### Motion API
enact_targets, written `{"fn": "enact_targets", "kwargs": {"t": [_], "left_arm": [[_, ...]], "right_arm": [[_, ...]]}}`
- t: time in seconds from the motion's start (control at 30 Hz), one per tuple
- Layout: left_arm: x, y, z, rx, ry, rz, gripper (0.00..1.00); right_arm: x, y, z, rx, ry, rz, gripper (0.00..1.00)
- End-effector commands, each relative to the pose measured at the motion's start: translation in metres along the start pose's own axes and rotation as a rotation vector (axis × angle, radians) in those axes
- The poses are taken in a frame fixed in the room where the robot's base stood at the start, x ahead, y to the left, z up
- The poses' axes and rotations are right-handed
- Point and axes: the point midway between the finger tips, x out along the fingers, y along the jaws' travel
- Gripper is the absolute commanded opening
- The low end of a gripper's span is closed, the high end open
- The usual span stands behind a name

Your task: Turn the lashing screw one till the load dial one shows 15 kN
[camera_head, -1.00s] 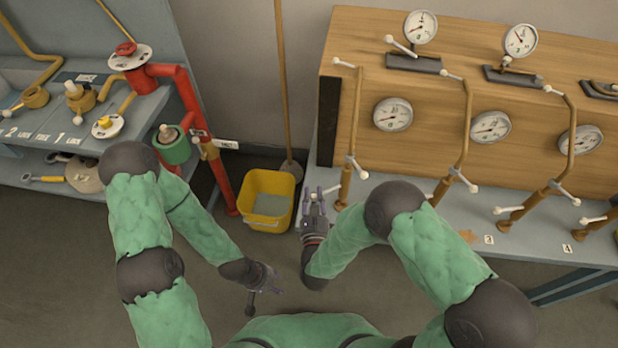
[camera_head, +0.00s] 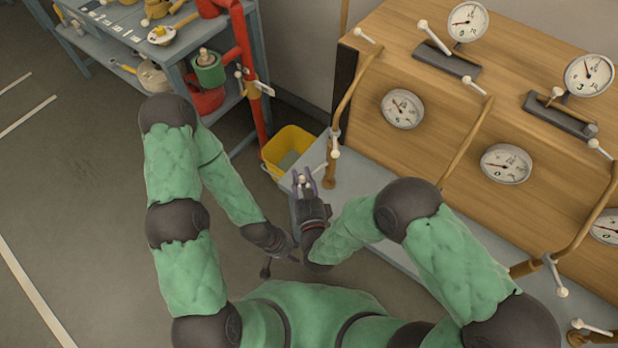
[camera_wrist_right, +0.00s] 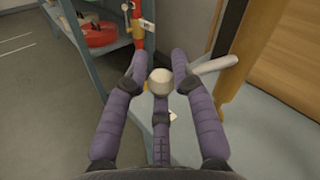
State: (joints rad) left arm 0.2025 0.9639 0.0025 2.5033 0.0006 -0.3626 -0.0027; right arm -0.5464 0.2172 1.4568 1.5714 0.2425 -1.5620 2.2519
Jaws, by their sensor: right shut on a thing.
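Lashing screw one, an orange-brown bent rod (camera_head: 353,92) with white-knobbed crossbars, stands at the left end of the wooden crate. My right gripper (camera_head: 304,181) is at its lower end, left of the rod. In the right wrist view its three purple fingers (camera_wrist_right: 160,85) are closed around a pale round knob (camera_wrist_right: 160,81), with a pale bar (camera_wrist_right: 213,66) running off to the right. Load dial one (camera_head: 403,109), a round white gauge, is on the crate's face beside the rod. Its figures are too small to read. My left gripper (camera_head: 285,256) hangs low, away from the screw; its fingers are unclear.
The wooden crate (camera_head: 440,135) carries more dials and rods to the right. A yellow bucket (camera_head: 289,148) stands behind my right gripper. A red pipe (camera_head: 247,75) and a blue-grey shelf (camera_head: 104,50) are at upper left. The floor at left is clear.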

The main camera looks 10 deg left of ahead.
Motion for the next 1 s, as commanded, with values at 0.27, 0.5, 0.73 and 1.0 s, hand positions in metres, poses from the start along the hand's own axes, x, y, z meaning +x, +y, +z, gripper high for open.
{"fn": "enact_targets", "kwargs": {"t": [0.27, 0.5, 0.73, 1.0], "left_arm": [[0.0003, -0.0002, -0.0003, 0.0, 0.001, 0.0, 0.4], [0.0003, -0.0002, -0.0002, 0.0, 0.0, 0.0, 0.4], [0.0003, -0.0002, -0.0001, 0.0, 0.0, 0.0, 0.4], [0.0004, -0.0002, -0.0001, 0.0, 0.0, 0.0, 0.4]], "right_arm": [[0.0027, 0.0, 0.0036, 0.003, -0.009, 0.001, 0.0], [0.0029, -0.0002, 0.0038, 0.003, -0.01, 0.0, 0.29], [0.0022, 0.0005, 0.0027, 0.002, -0.007, 0.002, 0.49], [-0.0051, 0.0013, 0.0021, 0.001, -0.006, 0.005, 0.49]]}}
